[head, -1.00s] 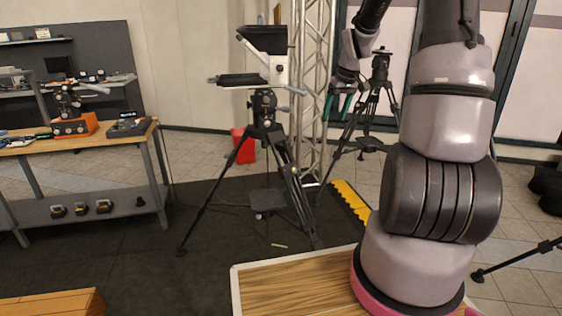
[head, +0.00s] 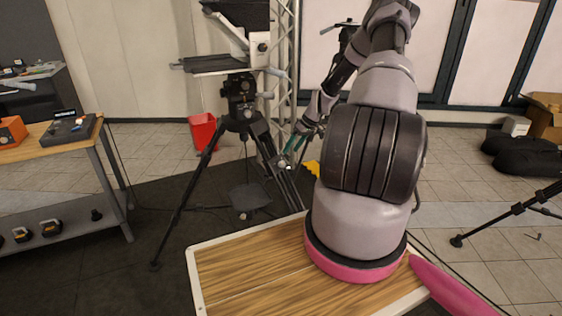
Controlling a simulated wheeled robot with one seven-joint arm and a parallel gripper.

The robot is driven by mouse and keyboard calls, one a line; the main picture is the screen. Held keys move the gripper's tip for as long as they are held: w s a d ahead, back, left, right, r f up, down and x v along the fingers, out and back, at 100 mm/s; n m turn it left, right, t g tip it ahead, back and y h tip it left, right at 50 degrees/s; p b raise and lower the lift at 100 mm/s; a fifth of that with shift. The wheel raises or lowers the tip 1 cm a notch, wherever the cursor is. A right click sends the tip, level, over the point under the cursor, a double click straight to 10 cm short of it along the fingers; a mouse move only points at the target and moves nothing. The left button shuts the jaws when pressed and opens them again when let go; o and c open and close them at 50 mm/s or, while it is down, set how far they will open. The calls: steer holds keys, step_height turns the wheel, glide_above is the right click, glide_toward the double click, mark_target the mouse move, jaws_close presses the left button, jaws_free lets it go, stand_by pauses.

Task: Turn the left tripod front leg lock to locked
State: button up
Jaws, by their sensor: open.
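The left tripod (head: 181,215) stands on the dark mat and carries a camera rig with a hood and flat panel (head: 212,64). Its front leg (head: 288,187) slopes down to the right behind the wooden deck's edge. The leg lock is too small to make out clearly; small fittings show on the leg just left of my gripper. My gripper (head: 294,144), with green fingers, is open and points down and left beside the upper part of this leg. I cannot tell whether the fingers touch the leg or whether anything is between them.
A wooden deck with a pale rim (head: 192,262) lies in front. A workbench (head: 111,170) stands at the left. A red bin (head: 203,131) is behind the tripod, and a truss rises beside it. Another tripod's leg (head: 500,215) reaches in at the right.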

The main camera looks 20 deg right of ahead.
mark_target(283, 162)
steer(key=x, duration=0.8)
steer(key=shift+f, duration=0.2)
jaws_close()
